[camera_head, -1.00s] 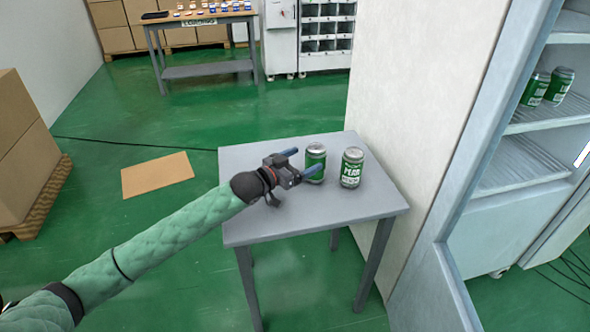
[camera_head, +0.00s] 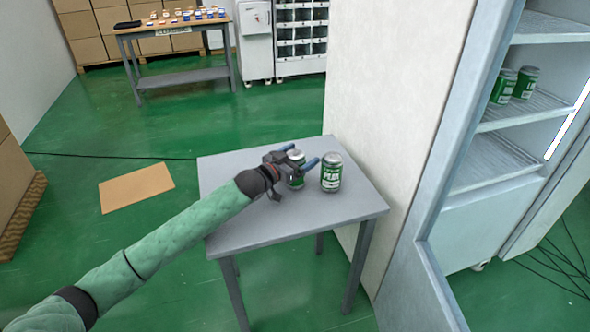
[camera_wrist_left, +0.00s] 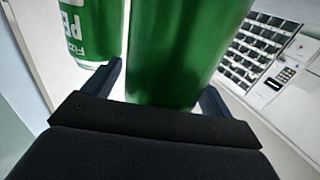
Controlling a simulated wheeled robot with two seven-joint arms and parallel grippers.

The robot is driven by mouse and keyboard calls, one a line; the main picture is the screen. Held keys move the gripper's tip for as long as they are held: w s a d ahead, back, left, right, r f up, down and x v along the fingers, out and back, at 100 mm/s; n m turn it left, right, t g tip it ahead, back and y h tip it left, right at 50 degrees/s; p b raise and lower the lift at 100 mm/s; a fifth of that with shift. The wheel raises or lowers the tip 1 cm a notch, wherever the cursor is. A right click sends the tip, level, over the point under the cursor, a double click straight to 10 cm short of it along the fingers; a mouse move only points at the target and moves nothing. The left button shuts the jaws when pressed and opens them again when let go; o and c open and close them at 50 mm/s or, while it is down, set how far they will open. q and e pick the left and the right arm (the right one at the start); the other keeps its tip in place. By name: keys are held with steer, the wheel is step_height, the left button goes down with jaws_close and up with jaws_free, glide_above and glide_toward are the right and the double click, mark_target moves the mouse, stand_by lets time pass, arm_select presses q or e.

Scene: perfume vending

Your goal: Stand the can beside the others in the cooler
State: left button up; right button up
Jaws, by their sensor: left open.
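Two green cans with silver tops stand upright on a small grey table (camera_head: 235,225). My left gripper (camera_head: 305,159) is open, with one blue finger on each side of the left can (camera_head: 296,180). In the left wrist view this can (camera_wrist_left: 180,50) fills the space between the fingertips (camera_wrist_left: 160,90); I cannot tell whether they touch it. The right can (camera_head: 331,174) stands just beside the gripper and shows at the upper left of the wrist view (camera_wrist_left: 90,28). Two similar green cans (camera_head: 525,82) stand on a shelf (camera_head: 530,108) in the open cooler at right. My right gripper is out of view.
A pale wall (camera_head: 385,110) and the cooler's open door edge (camera_head: 455,140) stand between the table and the cooler shelves. A lower cooler shelf (camera_head: 490,165) is empty. Cardboard (camera_head: 137,187) lies on the green floor. A worktable (camera_head: 185,75) stands at the back.

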arm_select(q)
steer(key=shift+c, duration=0.5)
steer(key=c, duration=1.3)
